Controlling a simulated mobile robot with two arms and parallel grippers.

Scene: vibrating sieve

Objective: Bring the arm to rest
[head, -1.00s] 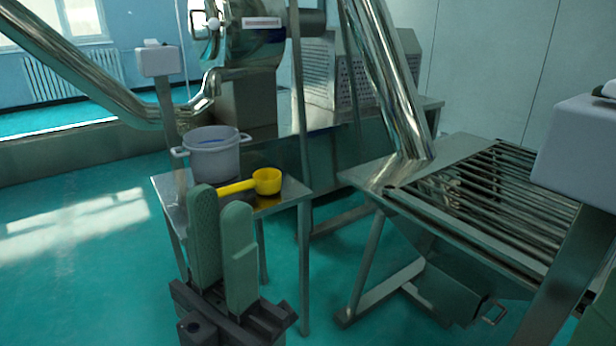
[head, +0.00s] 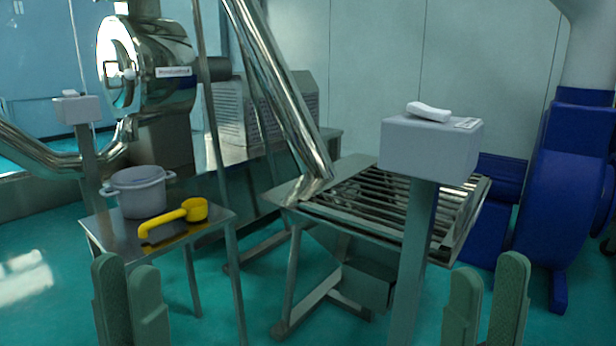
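My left gripper (head: 131,285) is low at the left of the head view, in front of the small metal table. Its two green fingers point up and stand apart with nothing between them. My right gripper (head: 488,290) is low at the right, also with its green fingers up, apart and empty. It is right of the grey post in the foreground. Neither gripper touches anything that I can see. The arms behind the grippers are out of view.
The small metal table (head: 217,224) holds a grey pot (head: 140,194) and a yellow scoop (head: 180,217). The slatted metal sieve (head: 375,205) stands behind a post with a grey box (head: 430,148). Blue machinery (head: 565,200) is at the right. Floor shows between the grippers.

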